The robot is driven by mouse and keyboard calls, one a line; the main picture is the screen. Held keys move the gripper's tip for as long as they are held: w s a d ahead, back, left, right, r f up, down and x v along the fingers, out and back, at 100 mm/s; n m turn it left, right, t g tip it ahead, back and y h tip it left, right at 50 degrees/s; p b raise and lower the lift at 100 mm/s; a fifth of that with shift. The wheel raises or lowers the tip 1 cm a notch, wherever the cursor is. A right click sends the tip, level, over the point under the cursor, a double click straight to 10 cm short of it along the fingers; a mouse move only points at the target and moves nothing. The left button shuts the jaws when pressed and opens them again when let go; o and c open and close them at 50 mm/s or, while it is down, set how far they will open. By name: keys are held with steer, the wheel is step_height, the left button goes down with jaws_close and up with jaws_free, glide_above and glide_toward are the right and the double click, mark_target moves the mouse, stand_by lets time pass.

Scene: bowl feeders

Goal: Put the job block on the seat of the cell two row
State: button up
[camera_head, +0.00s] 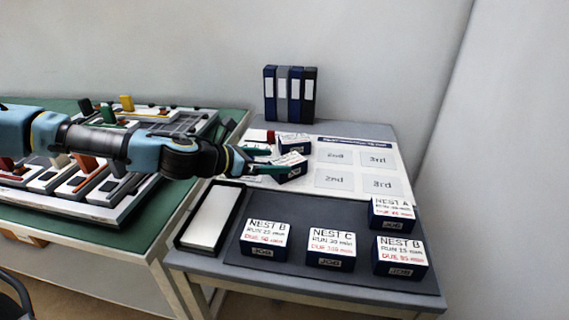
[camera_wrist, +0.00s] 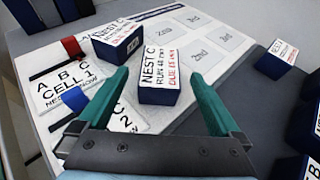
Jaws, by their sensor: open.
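A dark blue job block with a white top reading NEST C (camera_wrist: 160,92) stands at the left end of the cell two row, left of that row's "2nd" square. It also shows in the head view (camera_head: 292,173). My gripper (camera_wrist: 160,77) is open, its green fingers on either side of this block, with gaps visible in the wrist view. In the head view my gripper (camera_head: 262,161) reaches in from the left. The seat under the block is hidden. The CELL 2 label (camera_wrist: 124,122) is partly covered by my gripper. Another job block (camera_wrist: 118,42) stands in the cell one row.
Several job blocks stand on the dark mat (camera_head: 300,278) in front, such as NEST B (camera_head: 265,240) and NEST A (camera_head: 393,213). A black-rimmed tray (camera_head: 211,215) lies at left. Binders (camera_head: 290,94) stand behind. The "2nd" and "3rd" squares (camera_head: 378,159) are empty.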

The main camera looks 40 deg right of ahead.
steer(key=v, duration=0.4)
steer(key=shift+r, duration=0.1)
steer(key=shift+a+r+p, duration=0.25)
steer(key=shift+p, duration=0.3)
steer(key=shift+p+v, duration=0.5)
steer(key=shift+v, duration=0.35)
steer(key=shift+a+f, duration=0.1)
steer(key=shift+f, duration=0.05)
